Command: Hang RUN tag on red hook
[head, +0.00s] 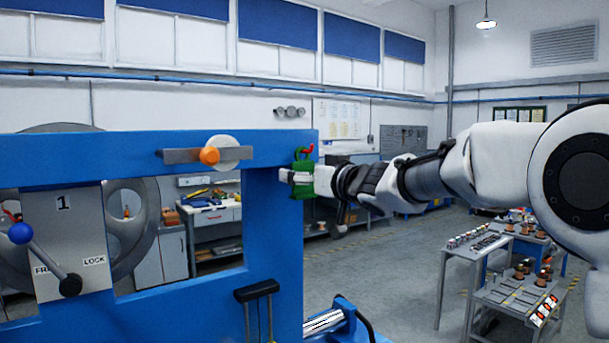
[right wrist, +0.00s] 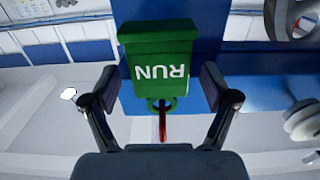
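The green RUN tag (head: 303,190) is at the right end of the blue frame, just below the red hook (head: 309,149). In the right wrist view the RUN tag (right wrist: 160,55) appears upside down, and its green ring overlaps the red hook (right wrist: 163,127), with the hook seemingly through it. My right gripper (right wrist: 160,82) has its fingers spread on either side of the tag, with a visible gap at each side. In the head view my right gripper (head: 298,177) reaches the tag from the right. My left gripper is not in view.
Carts with parts (head: 470,252) stand at the right. The floor between is open.

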